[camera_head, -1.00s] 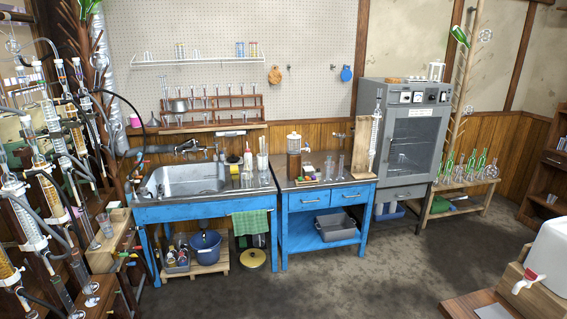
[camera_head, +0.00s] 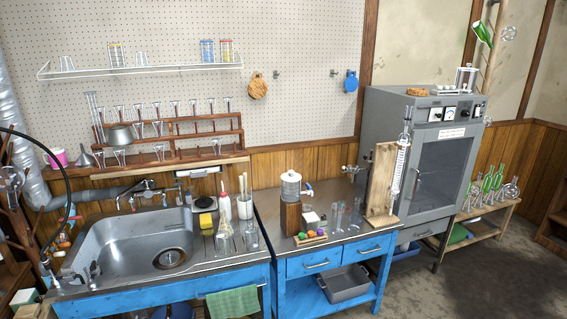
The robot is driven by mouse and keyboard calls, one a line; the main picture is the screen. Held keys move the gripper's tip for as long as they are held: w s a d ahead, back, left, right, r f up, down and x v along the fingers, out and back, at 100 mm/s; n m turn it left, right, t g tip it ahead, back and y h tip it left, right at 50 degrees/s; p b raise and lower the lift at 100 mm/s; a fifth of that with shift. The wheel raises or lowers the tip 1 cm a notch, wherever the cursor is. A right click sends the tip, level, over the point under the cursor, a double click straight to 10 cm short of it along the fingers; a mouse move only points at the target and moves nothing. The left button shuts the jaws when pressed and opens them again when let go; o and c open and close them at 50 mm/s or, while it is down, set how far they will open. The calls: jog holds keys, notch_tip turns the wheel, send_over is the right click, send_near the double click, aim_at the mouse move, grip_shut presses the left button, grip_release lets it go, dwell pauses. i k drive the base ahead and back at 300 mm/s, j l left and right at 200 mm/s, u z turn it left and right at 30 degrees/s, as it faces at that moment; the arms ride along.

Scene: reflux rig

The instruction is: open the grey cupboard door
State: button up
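The grey cupboard (camera_head: 388,113) stands at the right of the blue workbench, against the back wall. Its door (camera_head: 442,175) has a large dark glass window in a grey frame and looks shut. A slim handle (camera_head: 418,180) shows at the door's left side. Dials and switches (camera_head: 455,111) sit on the panel above the door. A wooden board with a glass condenser stands in front of the cupboard's left part and hides some of it. My gripper is not in view.
The wooden board (camera_head: 381,185) and glass condenser (camera_head: 400,160) stand on the bench (camera_head: 335,248) close to the cupboard. A low wooden rack (camera_head: 490,213) with green bottles stands to its right. The floor (camera_head: 480,275) in front of the cupboard is clear.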

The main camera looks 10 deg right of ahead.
aim_at(476, 131)
jog(key=i+l+z, duration=0.1)
jog(key=i+z, duration=0.65)
jog(key=i+j+z, duration=0.1)
jog(key=i+z, duration=0.3)
jog(key=i+l+u, duration=0.15)
jog(key=i, duration=0.35)
jog(key=i+l+u, duration=0.2)
jog(key=i+l, duration=0.25)
jog(key=i+l+u, duration=0.2)
jog(key=u, duration=0.15)
jog(key=i+l+u, duration=0.65)
jog(key=k, duration=0.1)
